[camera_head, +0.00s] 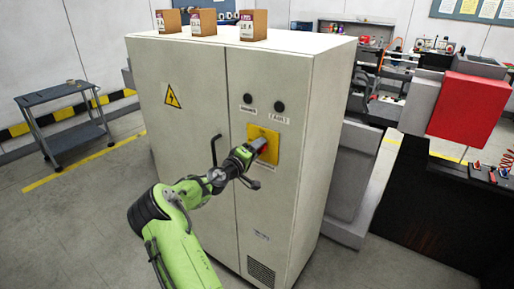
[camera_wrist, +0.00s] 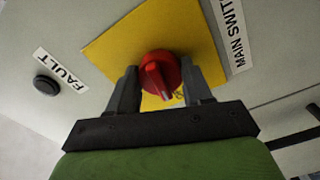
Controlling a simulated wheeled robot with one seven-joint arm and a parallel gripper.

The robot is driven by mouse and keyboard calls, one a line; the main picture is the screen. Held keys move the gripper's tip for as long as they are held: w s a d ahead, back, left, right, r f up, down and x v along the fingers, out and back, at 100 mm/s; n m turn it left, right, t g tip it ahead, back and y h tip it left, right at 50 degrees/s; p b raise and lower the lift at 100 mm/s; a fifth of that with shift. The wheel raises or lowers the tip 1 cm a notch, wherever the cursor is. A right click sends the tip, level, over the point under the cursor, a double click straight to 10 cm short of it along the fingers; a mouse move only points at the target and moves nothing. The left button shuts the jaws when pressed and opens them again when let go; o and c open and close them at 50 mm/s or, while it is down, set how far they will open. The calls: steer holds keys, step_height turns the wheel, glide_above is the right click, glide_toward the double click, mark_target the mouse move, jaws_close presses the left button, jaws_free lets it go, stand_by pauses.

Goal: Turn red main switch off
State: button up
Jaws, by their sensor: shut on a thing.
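The red main switch (camera_wrist: 155,74) is a round rotary knob with a raised grip bar, on a yellow plate (camera_wrist: 118,45) labelled "MAIN SWITCH". In the wrist view the knob lies between the two fingers of my gripper (camera_wrist: 162,88), which are shut on it, one at each side. The grip bar points down toward the gripper palm, slightly tilted. In the head view, my gripper (camera_head: 250,152) reaches the yellow plate (camera_head: 270,136) on the cabinet's right door and mostly hides the red knob.
The tall beige cabinet (camera_head: 190,100) carries several boxes (camera_head: 202,22) on top. A door handle (camera_head: 216,150) is close to the left of my gripper. A "FAULT" button (camera_wrist: 46,85) is near the plate. A dark trolley (camera_head: 70,125) stands at left, with free floor before it.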

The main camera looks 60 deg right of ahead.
steer(key=shift+n, duration=0.7)
steer(key=shift+p, duration=0.3)
steer(key=o, duration=1)
steer(key=shift+o, duration=0.2)
steer(key=shift+w+a, duration=0.1)
steer(key=w+a+b, duration=0.1)
steer(key=w+a, duration=0.1)
steer(key=a, duration=1.3)
steer(key=shift+w+a, duration=0.2)
